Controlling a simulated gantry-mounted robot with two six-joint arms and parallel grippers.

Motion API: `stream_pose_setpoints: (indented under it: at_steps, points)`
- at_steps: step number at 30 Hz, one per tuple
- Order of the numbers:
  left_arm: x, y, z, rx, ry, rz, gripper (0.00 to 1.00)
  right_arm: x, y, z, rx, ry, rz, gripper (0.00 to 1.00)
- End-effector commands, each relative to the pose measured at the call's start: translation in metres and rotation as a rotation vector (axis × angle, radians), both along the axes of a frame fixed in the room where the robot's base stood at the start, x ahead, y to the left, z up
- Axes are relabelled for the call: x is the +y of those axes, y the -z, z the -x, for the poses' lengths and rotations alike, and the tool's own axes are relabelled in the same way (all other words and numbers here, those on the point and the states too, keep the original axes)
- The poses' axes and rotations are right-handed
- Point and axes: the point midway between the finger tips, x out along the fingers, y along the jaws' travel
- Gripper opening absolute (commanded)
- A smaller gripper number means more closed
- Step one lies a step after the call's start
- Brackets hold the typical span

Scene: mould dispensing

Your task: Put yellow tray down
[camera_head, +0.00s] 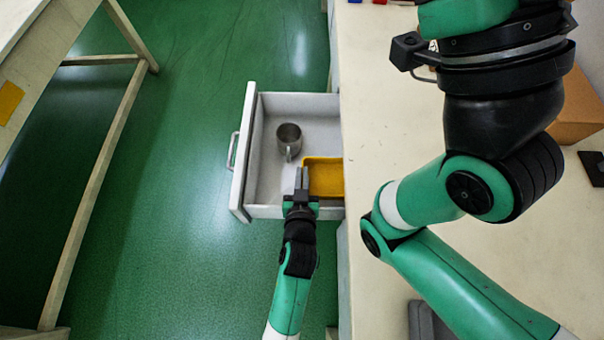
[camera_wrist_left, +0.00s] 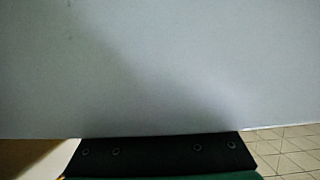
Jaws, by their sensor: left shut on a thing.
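The yellow tray (camera_head: 326,178) is in the open drawer (camera_head: 272,178), in its near right part. I cannot tell whether it rests on the drawer floor. My left gripper (camera_head: 302,172) reaches over the drawer's near wall and is shut on the tray's left edge. In the left wrist view a plain grey surface fills most of the picture and a brownish patch shows at the lower left; the fingertips do not show there. My right arm is over the counter at the right, but its gripper is not seen.
A grey metal mug (camera_head: 289,138) stands in the drawer, up and left of the tray. The drawer sticks out from the pale counter (camera_head: 385,130). A brown box (camera_head: 577,108) is on the counter at the right. A wooden-legged table (camera_head: 85,215) stands at the left.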

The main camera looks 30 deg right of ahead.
Motion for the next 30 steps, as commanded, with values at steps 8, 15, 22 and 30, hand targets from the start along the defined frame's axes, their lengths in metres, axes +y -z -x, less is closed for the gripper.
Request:
stream_pose_setpoints:
  at_steps: [8,15,22,30]
  points:
    - [0.001,0.013,0.001,0.006,0.0,-0.002,0.0,0.0,0.009,0.0,0.0,0.0,0.0,0.5]
    - [0.002,0.018,0.002,0.017,-0.002,-0.006,0.24,0.0,0.009,0.0,0.0,0.0,0.0,0.5]
    - [0.002,0.019,0.002,0.019,-0.003,-0.004,0.36,0.0,0.01,0.0,0.0,0.0,0.0,0.5]
    - [0.002,0.001,0.002,0.019,-0.003,-0.003,0.36,0.0,-0.006,0.0,0.0,0.0,0.0,0.5]
